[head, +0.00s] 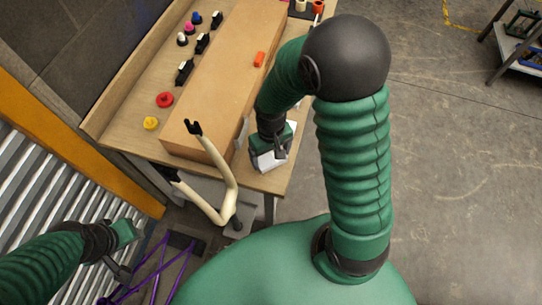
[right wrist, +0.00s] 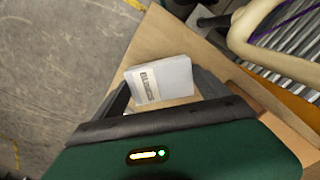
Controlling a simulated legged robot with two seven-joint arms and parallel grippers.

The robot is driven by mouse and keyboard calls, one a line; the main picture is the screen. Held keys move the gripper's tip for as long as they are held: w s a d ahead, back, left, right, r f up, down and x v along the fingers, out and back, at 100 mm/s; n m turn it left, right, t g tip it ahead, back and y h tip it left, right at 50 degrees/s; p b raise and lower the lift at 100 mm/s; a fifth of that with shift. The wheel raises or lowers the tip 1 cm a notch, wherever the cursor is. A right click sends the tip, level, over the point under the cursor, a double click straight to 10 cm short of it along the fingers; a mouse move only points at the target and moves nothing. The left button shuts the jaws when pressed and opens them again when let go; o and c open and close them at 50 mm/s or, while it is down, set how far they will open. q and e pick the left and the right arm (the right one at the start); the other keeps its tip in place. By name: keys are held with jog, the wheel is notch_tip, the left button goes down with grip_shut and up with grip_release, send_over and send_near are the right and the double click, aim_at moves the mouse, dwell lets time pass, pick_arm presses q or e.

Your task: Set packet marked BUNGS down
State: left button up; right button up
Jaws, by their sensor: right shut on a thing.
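The white packet marked BUNGS (right wrist: 160,80) is between the dark fingers of my right gripper (right wrist: 166,100) in the right wrist view, its label facing the camera. In the head view the right gripper (head: 270,150) is at the right front corner of the wooden bench (head: 140,122), shut on the packet (head: 268,161), which shows as a white patch under the hand. The packet is over or on the bench top; I cannot tell whether it touches the wood. My left gripper (head: 119,268) is at the lower left, away from the bench; its fingers are too unclear to judge.
A cream bent tube frame (head: 218,170) stands at the bench's front edge.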

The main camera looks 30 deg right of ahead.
aim_at(271, 156)
jog(key=shift+w+d+f, duration=0.1)
jog(key=shift+f, duration=1.65)
jog(key=o, duration=1.4)
jog(key=shift+f, duration=0.1)
jog(key=shift+c, duration=0.2)
notch_tip(271, 156, up, 12)
jog(key=shift+f+p, duration=0.15)
jog(key=shift+p, duration=0.15)
jog(key=shift+a+r, duration=0.2)
jog(key=shift+r, duration=0.05)
jog(key=s+a+t, duration=0.1)
jog(key=s+a, duration=0.1)
jog(key=s+a+n+t, duration=0.1)
jog(key=shift+s+a+f+t, duration=0.25)
jog(key=shift+s+t, duration=0.05)
jog(key=shift+s, duration=0.1)
